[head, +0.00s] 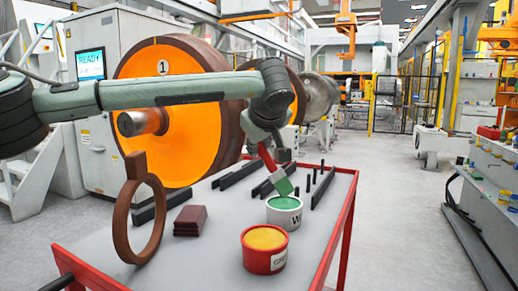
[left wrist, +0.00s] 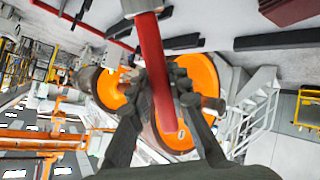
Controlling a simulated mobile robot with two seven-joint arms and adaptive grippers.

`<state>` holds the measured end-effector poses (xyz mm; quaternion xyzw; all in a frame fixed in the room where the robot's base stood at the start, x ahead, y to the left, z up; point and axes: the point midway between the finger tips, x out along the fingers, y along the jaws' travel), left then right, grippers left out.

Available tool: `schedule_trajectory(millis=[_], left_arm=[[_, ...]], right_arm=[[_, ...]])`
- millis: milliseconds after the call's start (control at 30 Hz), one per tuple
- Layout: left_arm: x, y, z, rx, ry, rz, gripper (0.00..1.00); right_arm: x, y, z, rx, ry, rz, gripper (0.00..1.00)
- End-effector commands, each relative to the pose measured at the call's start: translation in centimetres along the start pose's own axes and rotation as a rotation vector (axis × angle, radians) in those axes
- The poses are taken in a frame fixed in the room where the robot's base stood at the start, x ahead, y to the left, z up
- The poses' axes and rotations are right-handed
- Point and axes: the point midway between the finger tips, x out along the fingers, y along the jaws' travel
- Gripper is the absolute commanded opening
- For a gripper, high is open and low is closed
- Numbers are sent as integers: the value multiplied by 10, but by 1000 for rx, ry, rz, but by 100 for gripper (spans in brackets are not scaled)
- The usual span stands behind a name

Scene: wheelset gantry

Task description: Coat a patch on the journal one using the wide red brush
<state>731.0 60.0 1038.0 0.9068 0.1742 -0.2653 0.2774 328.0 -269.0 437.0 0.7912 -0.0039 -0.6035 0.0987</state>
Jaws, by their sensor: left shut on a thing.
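My left gripper (head: 270,148) is shut on the red handle of the wide brush (head: 266,158); the handle also shows between the fingers in the left wrist view (left wrist: 155,60). The brush slants down with its green-coloured head at the mouth of a white can (head: 284,217) of green paint. I cannot tell whether the head touches the paint. Journal one (head: 143,121) is a bare metal stub sticking out of the orange wheel (head: 175,75) marked 1, behind my left arm. I see no green patch on its visible part. My right gripper is out of view.
The red-railed table (head: 330,235) holds a red can (head: 264,262) with yellow content, a brown ring (head: 128,225), brown plates (head: 190,221) and several dark bars. A cabinet with a screen (head: 90,64) stands at left. The floor right of the table is clear.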

Motion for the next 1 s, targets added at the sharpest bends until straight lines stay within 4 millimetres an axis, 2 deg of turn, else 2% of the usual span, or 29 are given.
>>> schedule_trajectory(millis=[533, 1000], left_arm=[[-28, 20, -35, -2, 3, 3, 0], [-30, 21, -37, -2, 3, 3, 0]], right_arm=[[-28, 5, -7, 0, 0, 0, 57], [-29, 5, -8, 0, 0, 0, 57]])
